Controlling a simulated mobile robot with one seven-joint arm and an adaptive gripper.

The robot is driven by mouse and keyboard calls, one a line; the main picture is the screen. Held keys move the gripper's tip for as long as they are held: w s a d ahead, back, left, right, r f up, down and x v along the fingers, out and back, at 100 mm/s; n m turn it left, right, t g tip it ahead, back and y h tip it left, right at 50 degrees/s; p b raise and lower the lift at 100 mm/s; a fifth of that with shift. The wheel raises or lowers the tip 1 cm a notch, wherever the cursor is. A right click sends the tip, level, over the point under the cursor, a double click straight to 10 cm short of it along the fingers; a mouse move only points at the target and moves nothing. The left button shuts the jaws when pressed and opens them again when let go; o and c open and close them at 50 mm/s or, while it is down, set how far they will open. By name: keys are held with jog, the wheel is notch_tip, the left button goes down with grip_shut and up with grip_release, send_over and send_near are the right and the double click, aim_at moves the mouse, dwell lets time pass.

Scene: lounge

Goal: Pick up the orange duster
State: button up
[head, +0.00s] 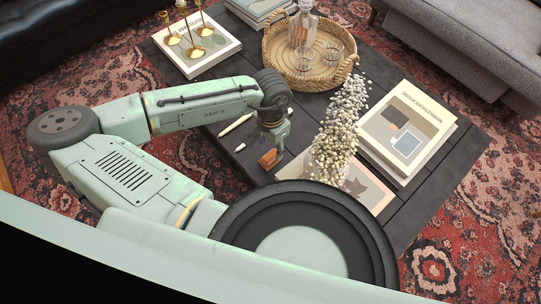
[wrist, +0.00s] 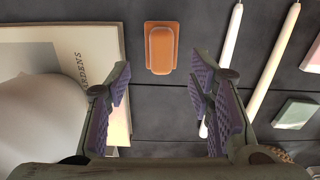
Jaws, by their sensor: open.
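The orange duster (wrist: 160,47) is a small rounded block lying on the dark slatted table in the wrist view, at the upper middle. In the head view the duster (head: 267,160) shows as a small orange-brown patch just below my gripper (head: 274,138). In the wrist view my gripper (wrist: 163,92) is open, with its purple-padded fingers spread and nothing between them. The duster lies beyond the fingertips, in line with the gap between them. I cannot tell how high the fingers are above the table.
A book (wrist: 50,50) with a pale rounded vase (wrist: 35,115) lies left of the duster in the wrist view. A white stick (wrist: 231,40) and a cream stick (wrist: 272,65) lie to its right. The head view shows white flowers (head: 340,125), a large book (head: 408,130) and a wicker tray (head: 275,65).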

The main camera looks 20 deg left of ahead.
aim_at(270, 155)
notch_tip(270, 155, down, 7)
jog(key=shift+a+r+p, duration=0.1)
jog(key=shift+r+p, duration=0.1)
jog(key=shift+p, duration=0.3)
grip_shut()
dwell(0.4)
